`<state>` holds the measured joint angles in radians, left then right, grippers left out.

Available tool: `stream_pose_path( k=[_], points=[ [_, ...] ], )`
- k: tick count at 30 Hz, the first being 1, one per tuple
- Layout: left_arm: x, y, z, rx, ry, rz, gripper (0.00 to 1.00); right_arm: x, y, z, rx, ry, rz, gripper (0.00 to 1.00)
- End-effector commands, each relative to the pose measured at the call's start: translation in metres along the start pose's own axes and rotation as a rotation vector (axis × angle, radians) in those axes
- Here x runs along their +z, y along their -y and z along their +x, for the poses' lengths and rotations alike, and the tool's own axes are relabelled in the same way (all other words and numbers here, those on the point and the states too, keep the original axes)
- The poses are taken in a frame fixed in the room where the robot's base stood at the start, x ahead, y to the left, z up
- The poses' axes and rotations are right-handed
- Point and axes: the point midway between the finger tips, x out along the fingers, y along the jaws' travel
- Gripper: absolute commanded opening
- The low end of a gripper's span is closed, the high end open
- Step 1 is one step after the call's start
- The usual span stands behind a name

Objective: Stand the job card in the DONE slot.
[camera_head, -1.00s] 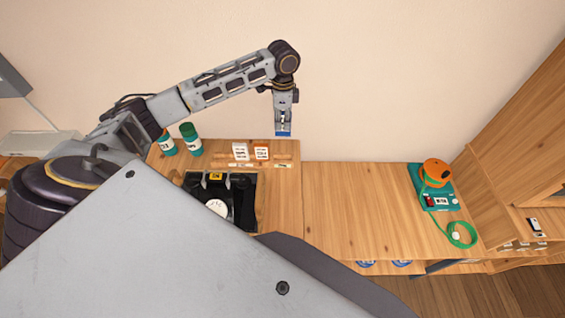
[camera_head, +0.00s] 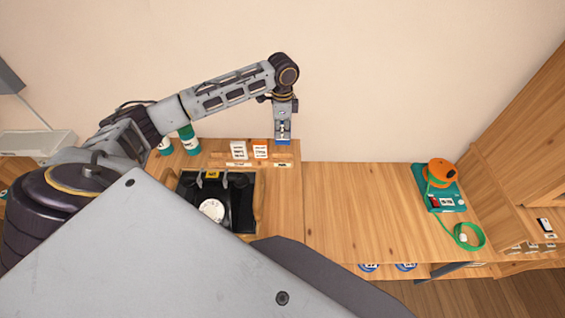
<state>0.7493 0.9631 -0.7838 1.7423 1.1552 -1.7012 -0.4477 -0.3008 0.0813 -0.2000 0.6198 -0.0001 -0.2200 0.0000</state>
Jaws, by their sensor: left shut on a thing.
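My left gripper (camera_head: 283,133) points down at the right end of a wooden card rack (camera_head: 270,157) at the back of the bench. It is shut on a small blue-edged card, the job card (camera_head: 283,141). The card hangs upright, low over or at the rack's right end; I cannot tell whether it touches the slot. Small labels (camera_head: 281,165) sit on the rack front, too small to read. My right gripper is out of view.
A teal device with an orange reel (camera_head: 439,173) sits on the right bench. The bench between is clear.

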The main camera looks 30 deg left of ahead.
Motion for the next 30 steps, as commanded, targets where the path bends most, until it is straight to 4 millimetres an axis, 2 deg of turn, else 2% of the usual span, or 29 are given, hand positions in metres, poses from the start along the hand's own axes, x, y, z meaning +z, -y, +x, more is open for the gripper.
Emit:
stream_pose_path(
  k=[9,21,30],
  points=[
    [0.0,0.0,0.002,0.0,0.0,0.0,0.0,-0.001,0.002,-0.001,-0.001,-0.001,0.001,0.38],
    [0.0,0.0,0.044,0.001,0.001,-0.001,0.0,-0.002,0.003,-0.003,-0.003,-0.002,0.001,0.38],
    [0.0,0.0,0.049,-0.001,0.0,0.0,0.0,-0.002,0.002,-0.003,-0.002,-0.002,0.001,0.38]
  ],
)
